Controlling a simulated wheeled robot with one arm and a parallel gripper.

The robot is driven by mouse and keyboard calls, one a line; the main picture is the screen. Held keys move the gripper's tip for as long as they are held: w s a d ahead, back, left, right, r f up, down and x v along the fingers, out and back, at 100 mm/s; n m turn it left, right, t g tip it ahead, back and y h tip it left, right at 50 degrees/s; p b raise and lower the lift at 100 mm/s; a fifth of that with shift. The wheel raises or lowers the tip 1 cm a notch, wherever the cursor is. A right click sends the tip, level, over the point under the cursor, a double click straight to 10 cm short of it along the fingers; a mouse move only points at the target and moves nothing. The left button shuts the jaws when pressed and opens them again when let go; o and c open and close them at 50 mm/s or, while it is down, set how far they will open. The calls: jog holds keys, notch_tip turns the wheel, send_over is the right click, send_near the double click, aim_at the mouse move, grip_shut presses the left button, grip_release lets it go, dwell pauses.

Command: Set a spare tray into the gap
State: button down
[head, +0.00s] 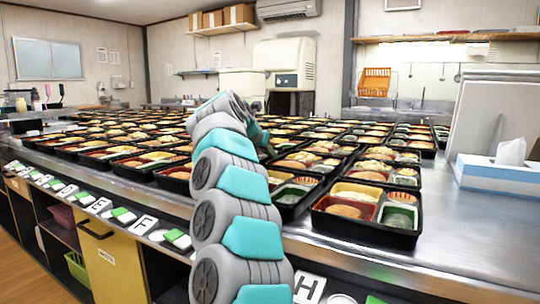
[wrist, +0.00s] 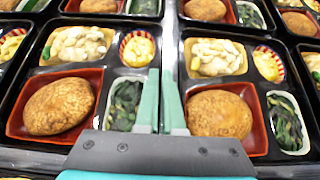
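Many black bento trays stand in rows on the steel counter, all filled alike. In the wrist view, a left tray (wrist: 50,55) and a right tray (wrist: 217,78) sit side by side, split by a narrow strip. My gripper (wrist: 161,72) points at the left tray's right rim. Its two pale green fingers stand close together, one over the greens and one by the strip. Whether they pinch the rim I cannot tell. In the head view my arm hides the gripper and some trays. No empty gap shows clearly, and I cannot tell which tray is the spare.
A near tray (head: 368,238) stands close to the steel counter's (head: 470,235) front edge. A tissue box (head: 500,172) and a white board (head: 495,118) stand right. Letter cards (head: 309,287) line the front ledge.

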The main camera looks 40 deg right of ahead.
jog(key=c, duration=1.5)
grip_release()
jog(key=shift+f, duration=0.2)
jog(key=shift+o, duration=0.9)
jog(key=shift+r, duration=0.25)
jog(key=v, duration=1.2)
jog(key=shift+r, duration=0.1)
